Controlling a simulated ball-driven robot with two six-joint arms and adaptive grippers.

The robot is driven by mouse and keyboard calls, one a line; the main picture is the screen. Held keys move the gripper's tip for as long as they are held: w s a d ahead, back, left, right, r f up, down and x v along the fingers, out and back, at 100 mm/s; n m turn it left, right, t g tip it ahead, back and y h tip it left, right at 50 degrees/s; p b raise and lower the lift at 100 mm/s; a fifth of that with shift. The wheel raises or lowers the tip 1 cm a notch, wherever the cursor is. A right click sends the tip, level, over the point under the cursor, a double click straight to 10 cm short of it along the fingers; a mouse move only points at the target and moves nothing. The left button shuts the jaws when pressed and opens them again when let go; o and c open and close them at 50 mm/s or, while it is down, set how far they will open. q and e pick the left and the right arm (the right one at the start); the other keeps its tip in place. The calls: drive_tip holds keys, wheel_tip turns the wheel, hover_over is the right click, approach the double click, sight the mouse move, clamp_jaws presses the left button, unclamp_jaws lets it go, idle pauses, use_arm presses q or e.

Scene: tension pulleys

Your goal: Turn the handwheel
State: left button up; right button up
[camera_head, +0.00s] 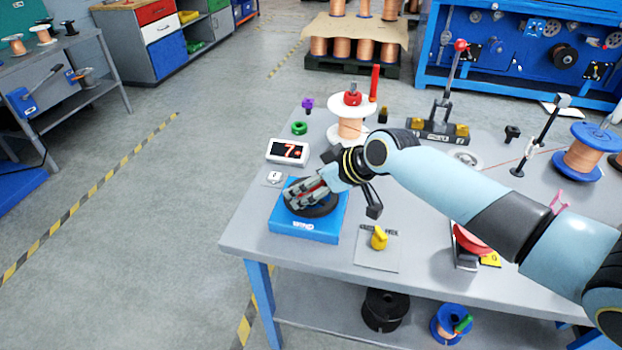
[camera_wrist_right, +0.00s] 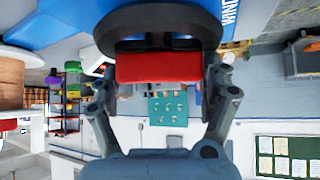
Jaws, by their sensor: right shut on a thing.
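The handwheel (camera_head: 322,211) is a black wheel with a red part in its middle. It sits on a blue base box (camera_head: 304,233) marked WIND at the near left of the bench. My right gripper (camera_head: 304,195) is over the wheel, shut on its red part. In the right wrist view the red part (camera_wrist_right: 158,67) lies between the two fingers, with the black rim (camera_wrist_right: 150,22) beyond it. The fingers hide part of the wheel in the head view. My left gripper is not in view.
A display (camera_head: 287,151) showing a red 7 stands behind the base on the grey bench (camera_head: 345,270). A copper wire spool (camera_head: 351,122) stands upright farther back. A yellow knob (camera_head: 379,238) on a plate is to the right. My right arm spans the bench's right side.

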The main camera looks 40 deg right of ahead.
drive_tip(key=o, duration=1.1)
drive_tip(key=shift+s+f, duration=0.1)
drive_tip(key=shift+f, duration=0.2)
drive_tip(key=shift+s+r, duration=0.1)
drive_tip(key=shift+r, duration=0.05)
drive_tip(key=v, duration=1.1)
drive_tip(key=shift+s+d+r, duration=0.15)
drive_tip(key=shift+s+r, duration=0.05)
drive_tip(key=shift+r, duration=0.2)
